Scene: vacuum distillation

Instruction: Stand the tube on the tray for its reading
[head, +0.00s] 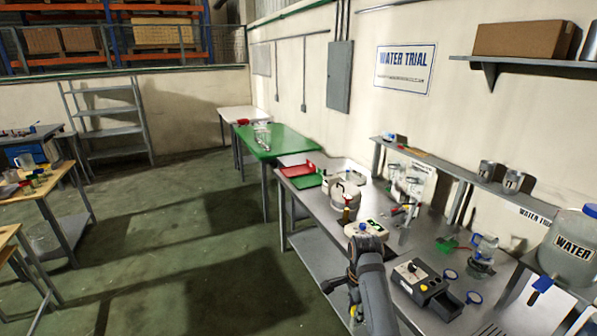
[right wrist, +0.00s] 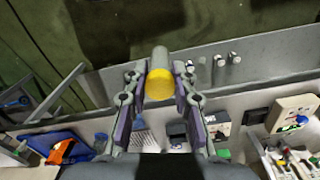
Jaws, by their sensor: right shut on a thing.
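My right gripper (right wrist: 160,92) is shut on the tube (right wrist: 159,82), a grey cylinder whose yellow end faces the camera in the right wrist view. Its fingers sit on both sides of the tube, which points away over the floor and bench edge. In the head view my right arm reaches up from the bottom along the bench front, and the gripper (head: 351,290) is small and partly hidden there. I cannot tell which tray is meant. A red tray (head: 300,169) and a green one (head: 307,182) lie at the bench's far end; a blue tray (right wrist: 38,140) shows in the wrist view. My left gripper is out of view.
A beige box with a green display (head: 368,230) and a dark control box (head: 424,285) stand on the grey bench (head: 395,235). A round pot (head: 345,203) stands behind them. A large water jug (head: 572,250) is at the right.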

